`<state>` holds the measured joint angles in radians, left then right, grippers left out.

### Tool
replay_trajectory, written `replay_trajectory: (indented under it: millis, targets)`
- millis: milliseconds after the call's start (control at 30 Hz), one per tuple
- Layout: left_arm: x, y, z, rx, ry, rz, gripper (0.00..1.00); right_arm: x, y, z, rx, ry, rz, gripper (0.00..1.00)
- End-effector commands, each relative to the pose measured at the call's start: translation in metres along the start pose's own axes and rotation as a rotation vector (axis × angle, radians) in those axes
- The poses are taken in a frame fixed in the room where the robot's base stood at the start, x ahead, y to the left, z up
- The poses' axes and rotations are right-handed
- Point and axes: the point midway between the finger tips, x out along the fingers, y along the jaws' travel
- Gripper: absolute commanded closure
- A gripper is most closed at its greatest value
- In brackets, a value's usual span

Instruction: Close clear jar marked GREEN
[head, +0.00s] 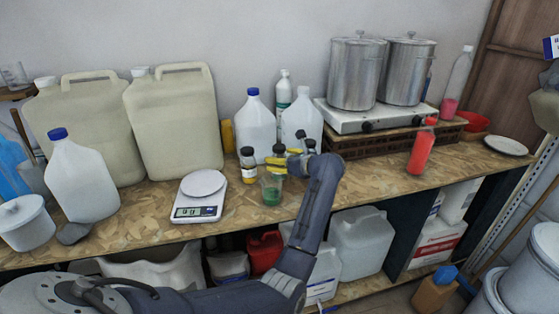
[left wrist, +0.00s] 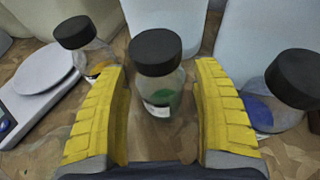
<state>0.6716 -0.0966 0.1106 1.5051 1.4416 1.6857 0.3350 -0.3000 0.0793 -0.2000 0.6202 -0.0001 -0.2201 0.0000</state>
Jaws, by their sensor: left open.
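The clear jar (left wrist: 160,98) with green in it and a white label stands upright between the yellow fingers in the left wrist view. A black lid (left wrist: 155,52) sits on top; I cannot tell whether it is tight. In the head view a black lid (head: 279,149) shows behind the fingers, and the jar body there is mostly hidden. My left gripper (head: 275,166) is open around the jar; its fingers also show in the left wrist view (left wrist: 162,120), with gaps on both sides. My right gripper is not in view.
A clear cup-like vessel with green contents (head: 271,193) stands just in front of the fingers. A scale (head: 200,196) stands further left. White jugs (head: 255,125) stand behind.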

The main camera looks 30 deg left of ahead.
Motion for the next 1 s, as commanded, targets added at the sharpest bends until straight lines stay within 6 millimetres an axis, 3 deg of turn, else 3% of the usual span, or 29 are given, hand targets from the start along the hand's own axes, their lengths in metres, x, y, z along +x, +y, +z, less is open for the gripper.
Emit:
replay_trajectory:
  millis: [433,1000]
  targets:
    - [-0.058,-0.001,-0.001,0.000,0.003,-0.002,0.34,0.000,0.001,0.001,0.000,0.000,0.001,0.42]
    - [-0.067,0.000,-0.001,0.000,0.002,-0.001,0.34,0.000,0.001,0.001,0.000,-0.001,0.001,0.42]
